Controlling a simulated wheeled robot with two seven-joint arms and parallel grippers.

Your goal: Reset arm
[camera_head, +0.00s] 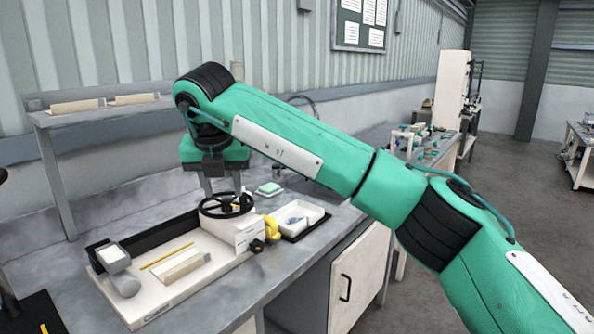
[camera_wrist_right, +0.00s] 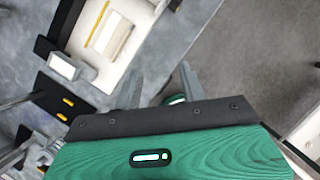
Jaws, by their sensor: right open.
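My right arm reaches in from the lower right of the head view and bends down over the workbench (camera_head: 245,296). My right gripper (camera_head: 221,188) points down, with its two fingers apart and nothing seen between them. It hangs above and behind the black handwheel (camera_head: 226,205) on the white machine; whether it touches the wheel cannot be told. In the right wrist view the fingers (camera_wrist_right: 160,84) are also spread and empty. My left gripper cannot be made out.
The white tray (camera_head: 150,308) holds a yellow pencil (camera_head: 166,256) and a pale block (camera_head: 182,267). A smaller tray (camera_head: 301,219) sits right of the machine. A raised shelf (camera_head: 60,117) with rolls stands at left. Open floor lies at right.

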